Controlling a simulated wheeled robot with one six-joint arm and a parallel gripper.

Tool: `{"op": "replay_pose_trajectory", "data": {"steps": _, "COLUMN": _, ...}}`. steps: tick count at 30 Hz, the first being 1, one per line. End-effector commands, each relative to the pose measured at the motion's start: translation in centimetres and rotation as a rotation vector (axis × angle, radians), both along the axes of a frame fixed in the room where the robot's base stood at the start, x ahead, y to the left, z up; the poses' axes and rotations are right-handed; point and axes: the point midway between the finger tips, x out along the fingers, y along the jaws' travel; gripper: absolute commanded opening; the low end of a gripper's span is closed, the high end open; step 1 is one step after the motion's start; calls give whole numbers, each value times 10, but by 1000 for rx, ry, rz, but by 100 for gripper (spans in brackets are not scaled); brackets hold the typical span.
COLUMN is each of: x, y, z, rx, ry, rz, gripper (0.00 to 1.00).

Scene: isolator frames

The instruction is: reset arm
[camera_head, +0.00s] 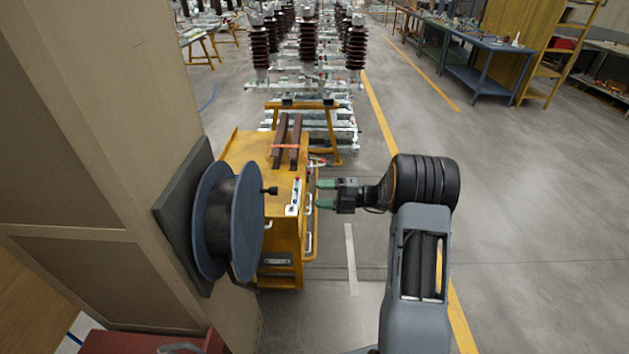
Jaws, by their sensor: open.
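My gripper (326,192) is at the end of my bent arm, in the middle of the head view, pointing left. Its two greenish fingers are apart and nothing shows between them. It is just right of the yellow cart (240,150), close to its right side. I cannot tell whether the fingers touch the cart's handles.
A blue cable reel (215,220) is mounted on a beige column (90,120) at left. Isolator frames (308,45) with brown insulators stand behind the cart. A workbench (480,55) is at the back right. The floor right of my arm is clear.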

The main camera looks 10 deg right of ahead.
Motion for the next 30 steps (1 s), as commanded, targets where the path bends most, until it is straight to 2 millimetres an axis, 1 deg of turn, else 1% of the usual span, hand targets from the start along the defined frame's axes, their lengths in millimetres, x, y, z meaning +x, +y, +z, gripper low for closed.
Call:
{"op": "replay_pose_trajectory", "data": {"steps": 5, "x": 0, "y": 0, "z": 0, "rx": -3, "ry": -12, "rz": 0, "gripper": 54}}
{"op": "replay_pose_trajectory", "data": {"steps": 8, "x": 1, "y": 0, "z": -2, "rx": -43, "ry": -108, "rz": -11, "gripper": 54}}
{"op": "replay_pose_trajectory", "data": {"steps": 11, "x": -3, "y": 1, "z": -17, "rx": -164, "ry": -280, "rz": 6, "gripper": 54}}
{"op": "replay_pose_trajectory", "data": {"steps": 13, "x": -16, "y": 4, "z": -39, "rx": -285, "ry": -421, "rz": 65, "gripper": 54}}
{"op": "replay_pose_trajectory", "data": {"steps": 14, "x": -24, "y": 6, "z": -47, "rx": -343, "ry": -494, "rz": 104, "gripper": 54}}
{"op": "replay_pose_trajectory", "data": {"steps": 16, "x": -45, "y": 8, "z": -58, "rx": -481, "ry": -696, "rz": 226, "gripper": 54}}
{"op": "replay_pose_trajectory", "data": {"steps": 17, "x": -55, "y": 10, "z": -59, "rx": -536, "ry": -792, "rz": 290, "gripper": 54}}
{"op": "replay_pose_trajectory", "data": {"steps": 18, "x": -68, "y": 11, "z": -61, "rx": -605, "ry": -927, "rz": 389, "gripper": 54}}
{"op": "replay_pose_trajectory", "data": {"steps": 20, "x": -88, "y": 13, "z": -59, "rx": -691, "ry": -1143, "rz": 556, "gripper": 54}}
{"op": "replay_pose_trajectory", "data": {"steps": 22, "x": -113, "y": 13, "z": -53, "rx": -763, "ry": -1412, "rz": 788, "gripper": 54}}
{"op": "replay_pose_trajectory", "data": {"steps": 23, "x": -124, "y": 12, "z": -49, "rx": -781, "ry": -1532, "rz": 900, "gripper": 54}}
{"op": "replay_pose_trajectory", "data": {"steps": 24, "x": -137, "y": 10, "z": -43, "rx": -795, "ry": -1691, "rz": 1054, "gripper": 54}}
{"op": "replay_pose_trajectory", "data": {"steps": 26, "x": -155, "y": 6, "z": -34, "rx": -788, "ry": -1905, "rz": 1282, "gripper": 54}}
{"op": "replay_pose_trajectory", "data": {"steps": 27, "x": -166, "y": 3, "z": -27, "rx": -766, "ry": -2032, "rz": 1434, "gripper": 54}}
{"op": "replay_pose_trajectory", "data": {"steps": 29, "x": -179, "y": -1, "z": -15, "rx": -721, "ry": -2199, "rz": 1653, "gripper": 54}}
{"op": "replay_pose_trajectory", "data": {"steps": 30, "x": -187, "y": -4, "z": -7, "rx": -686, "ry": -2287, "rz": 1791, "gripper": 54}}
